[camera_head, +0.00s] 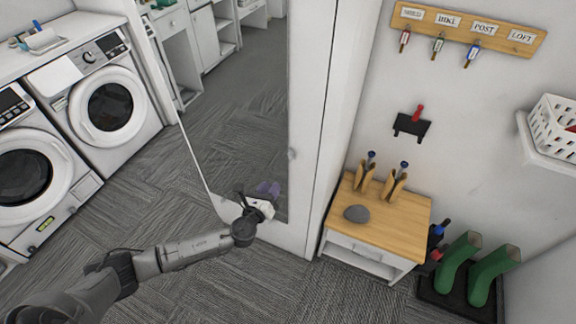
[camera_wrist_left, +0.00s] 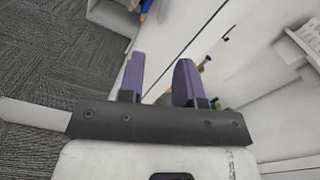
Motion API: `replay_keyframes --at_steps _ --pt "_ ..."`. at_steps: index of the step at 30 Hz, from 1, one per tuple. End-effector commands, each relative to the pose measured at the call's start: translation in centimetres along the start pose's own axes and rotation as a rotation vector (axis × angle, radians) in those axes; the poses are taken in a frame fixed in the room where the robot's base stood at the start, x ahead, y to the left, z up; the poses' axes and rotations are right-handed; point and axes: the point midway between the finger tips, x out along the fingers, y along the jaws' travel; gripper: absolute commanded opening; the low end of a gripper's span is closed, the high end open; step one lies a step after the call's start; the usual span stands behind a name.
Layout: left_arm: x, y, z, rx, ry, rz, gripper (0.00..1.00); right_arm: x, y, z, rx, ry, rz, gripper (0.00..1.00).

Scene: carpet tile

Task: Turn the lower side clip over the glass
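A tall glass pane (camera_head: 245,110), which looks like a mirror, stands in a white frame (camera_head: 318,110). A small pale clip (camera_head: 291,153) sits at the glass's right edge; which way it is turned is too small to tell. My left gripper (camera_head: 268,188) is in front of the lower part of the glass, below and left of that clip and apart from it. In the left wrist view the two purple fingers of my left gripper (camera_wrist_left: 160,76) stand apart with nothing between them. I cannot make out the clip there. My right gripper is not in view.
Right of the frame stands a small wood-topped cabinet (camera_head: 405,220) with a grey stone (camera_head: 357,214) on it. Green boots (camera_head: 458,265) stand on a dark tray. Washing machines (camera_head: 105,105) line the left. Carpet (camera_head: 180,205) between is clear.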

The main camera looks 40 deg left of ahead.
Motion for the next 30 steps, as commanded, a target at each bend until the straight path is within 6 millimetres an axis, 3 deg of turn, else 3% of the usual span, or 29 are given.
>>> replay_keyframes --at_steps 18,24,30 --pt "10.4 0.0 0.1 0.009 -0.003 -0.002 0.32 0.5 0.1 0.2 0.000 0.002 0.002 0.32" --pt "12.4 0.0 0.1 0.009 -0.003 -0.002 0.32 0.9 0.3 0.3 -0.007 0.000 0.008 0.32" --pt "13.2 0.0 0.1 0.008 -0.001 -0.003 0.32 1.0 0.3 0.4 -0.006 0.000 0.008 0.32"
